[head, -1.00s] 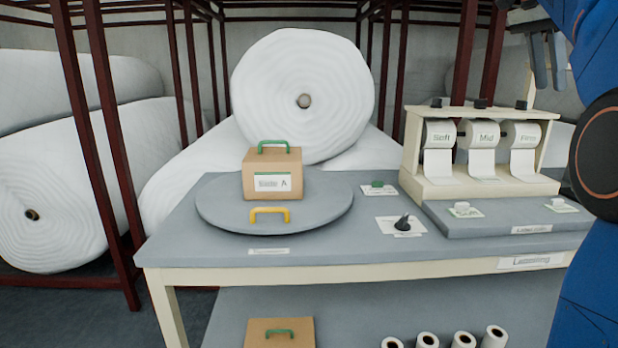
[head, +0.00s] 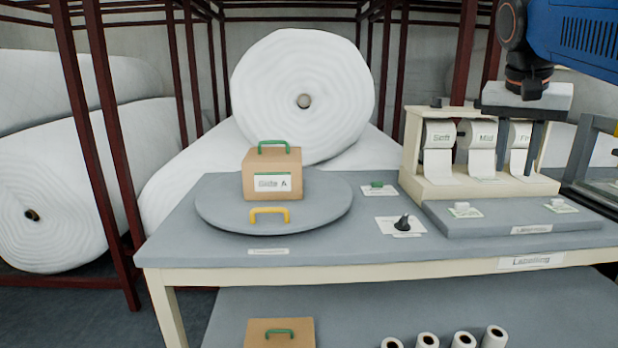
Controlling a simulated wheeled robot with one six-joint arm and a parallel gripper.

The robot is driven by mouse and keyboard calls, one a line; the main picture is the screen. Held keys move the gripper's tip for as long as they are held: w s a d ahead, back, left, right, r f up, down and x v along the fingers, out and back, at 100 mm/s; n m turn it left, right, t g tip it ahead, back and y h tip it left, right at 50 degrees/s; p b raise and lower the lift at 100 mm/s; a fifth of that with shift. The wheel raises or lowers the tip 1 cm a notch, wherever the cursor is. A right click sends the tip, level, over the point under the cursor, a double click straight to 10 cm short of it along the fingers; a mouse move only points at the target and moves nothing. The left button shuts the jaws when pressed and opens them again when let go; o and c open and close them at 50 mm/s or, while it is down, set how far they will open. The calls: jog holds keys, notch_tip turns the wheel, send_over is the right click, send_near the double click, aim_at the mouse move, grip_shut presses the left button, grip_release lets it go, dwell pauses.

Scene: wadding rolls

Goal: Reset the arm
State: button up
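My gripper (head: 517,150) hangs at the right of the head view, pointing down in front of the label dispenser (head: 482,190). Its two dark fingers are spread wide apart with nothing between them, so it is open and empty. My blue arm (head: 590,38) comes in from the upper right corner.
A grey table (head: 330,245) carries a round turntable (head: 220,215) with a cardboard box (head: 272,178) labelled "Side A". A black knob (head: 403,223) stands right of it. Big white wadding rolls (head: 300,95) and dark red posts fill the back.

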jog(key=s+a+f+n+y, duration=0.1)
jog(key=s+a+f+n, duration=0.1)
jog(key=s+f, duration=0.4)
jog(key=s+a+f+n+t+y, duration=0.1)
jog(key=s+a+f+n, duration=0.2)
jog(key=f, duration=1.1)
jog(key=s+a+f+n+t+y, duration=0.1)
jog(key=s+a+f+n, duration=0.2)
jog(key=s+a+f, duration=0.2)
jog(key=s+f, duration=0.3)
jog(key=f, duration=0.3)
jog(key=shift+s+a, duration=0.35)
jog(key=shift+f, duration=0.1)
